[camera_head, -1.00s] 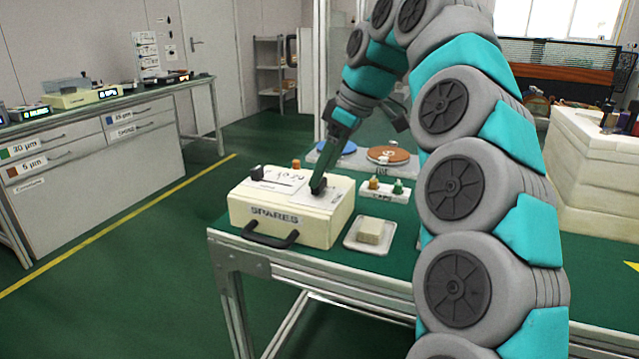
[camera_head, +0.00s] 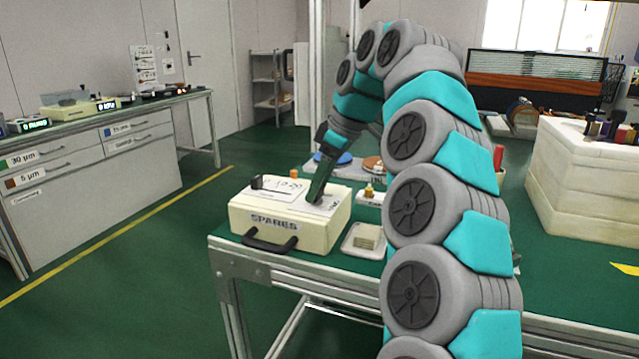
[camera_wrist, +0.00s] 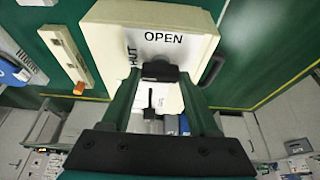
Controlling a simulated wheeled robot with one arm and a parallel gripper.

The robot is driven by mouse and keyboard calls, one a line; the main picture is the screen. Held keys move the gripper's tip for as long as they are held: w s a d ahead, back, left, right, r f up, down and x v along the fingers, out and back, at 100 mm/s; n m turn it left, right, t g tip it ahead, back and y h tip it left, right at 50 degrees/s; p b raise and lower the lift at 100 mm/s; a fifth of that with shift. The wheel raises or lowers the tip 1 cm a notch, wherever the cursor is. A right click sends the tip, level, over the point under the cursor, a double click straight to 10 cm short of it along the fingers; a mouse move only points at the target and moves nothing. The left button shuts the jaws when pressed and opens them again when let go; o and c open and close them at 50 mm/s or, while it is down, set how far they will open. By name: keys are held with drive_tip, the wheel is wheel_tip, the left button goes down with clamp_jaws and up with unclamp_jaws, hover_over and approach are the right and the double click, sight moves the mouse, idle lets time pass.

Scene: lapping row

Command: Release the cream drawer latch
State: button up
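The cream drawer box (camera_head: 330,225), marked SPARES, stands on the green-topped table with its black handle (camera_head: 270,243) at the front. In the wrist view the box top (camera_wrist: 195,45) carries a plate printed OPEN and SHUT. A black latch knob (camera_wrist: 160,73) sits just below the OPEN print. My gripper (camera_head: 315,199) reaches down onto the right part of the box top. In the wrist view its two dark green fingers (camera_wrist: 161,78) stand on either side of the knob, which fills the gap at their tips. Finger contact is partly hidden.
A small tray (camera_head: 350,246) with a cream block lies right of the box. An orange knob (camera_head: 294,173) and a black piece (camera_head: 257,182) show at the box's back and left. Lapping plates (camera_head: 330,160) stand behind. The floor left of the table is clear.

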drive_tip(key=c, duration=0.9)
drive_tip(key=shift+o, duration=0.2)
drive_tip(key=shift+m, duration=0.3)
drive_tip(key=shift+s+f+m+t+h+b, duration=0.15)
drive_tip(key=shift+m+t+h+b, duration=0.2)
drive_tip(key=shift+m+b, duration=0.6)
drive_tip(key=m+t, duration=0.1)
drive_tip(key=m, duration=0.2)
drive_tip(key=shift+m+h+b, duration=0.35)
drive_tip(key=shift+b, duration=0.05)
drive_tip(key=m+h, duration=0.1)
drive_tip(key=m, duration=0.1)
drive_tip(key=shift+a+m+t, duration=0.1)
drive_tip(key=shift+m+t, duration=0.2)
drive_tip(key=shift+t, duration=0.05)
drive_tip(key=m+h, duration=0.1)
drive_tip(key=m, duration=0.4)
drive_tip(key=shift+a+r+t+h, duration=0.2)
drive_tip(key=shift+t+h, duration=0.1)
drive_tip(key=shift+h, duration=0.1)
drive_tip(key=shift+a+m+h+p, duration=0.1)
drive_tip(key=shift+m+h+p, duration=0.45)
drive_tip(key=shift+m, duration=1.45)
drive_tip(key=shift+h, duration=0.25)
